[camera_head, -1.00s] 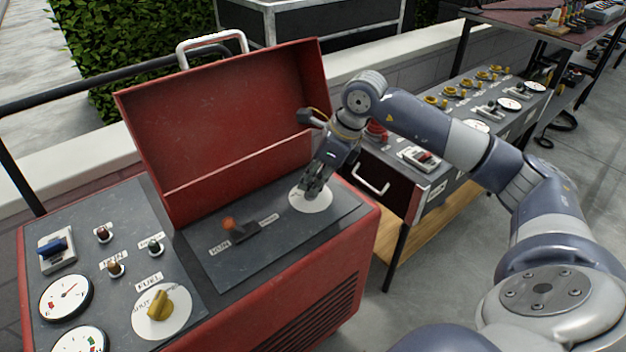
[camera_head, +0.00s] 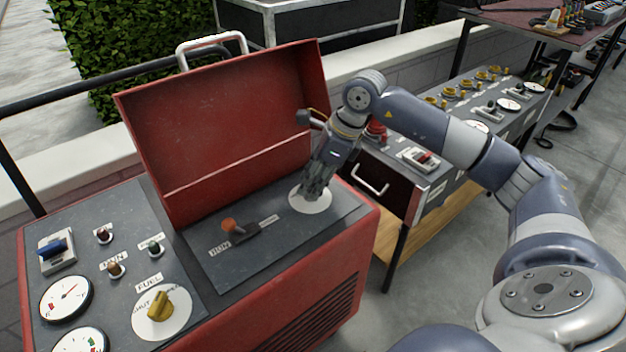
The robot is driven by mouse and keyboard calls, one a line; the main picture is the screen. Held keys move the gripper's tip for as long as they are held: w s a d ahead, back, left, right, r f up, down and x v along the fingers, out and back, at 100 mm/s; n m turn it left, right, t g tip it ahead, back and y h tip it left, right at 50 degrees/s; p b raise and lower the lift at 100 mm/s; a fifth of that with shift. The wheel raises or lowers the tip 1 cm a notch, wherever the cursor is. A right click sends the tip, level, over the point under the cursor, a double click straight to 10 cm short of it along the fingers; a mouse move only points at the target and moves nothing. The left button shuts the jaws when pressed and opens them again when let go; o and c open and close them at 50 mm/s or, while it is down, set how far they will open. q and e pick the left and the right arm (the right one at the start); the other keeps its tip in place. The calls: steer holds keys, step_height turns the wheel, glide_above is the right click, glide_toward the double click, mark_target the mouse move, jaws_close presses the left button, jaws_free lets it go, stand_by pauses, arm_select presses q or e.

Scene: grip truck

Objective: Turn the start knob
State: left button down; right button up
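A white round dial plate (camera_head: 323,206) sits at the right end of the dark panel inside the open red box. My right gripper (camera_head: 312,193) points down onto this plate, with its fingers close together. The fingers cover the middle of the plate, so any knob there is hidden, and I cannot tell whether they grip one. My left gripper is not in view.
The red box's lid (camera_head: 225,125) stands open behind the panel. A lever with an orange tip (camera_head: 230,226) lies left of the plate. A yellow fuel knob (camera_head: 160,305), small switches and gauges (camera_head: 66,297) are on the left panel. A grey control bench (camera_head: 470,135) stands at right.

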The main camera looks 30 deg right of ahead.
steer(key=v, duration=1.2)
stand_by(0.5)
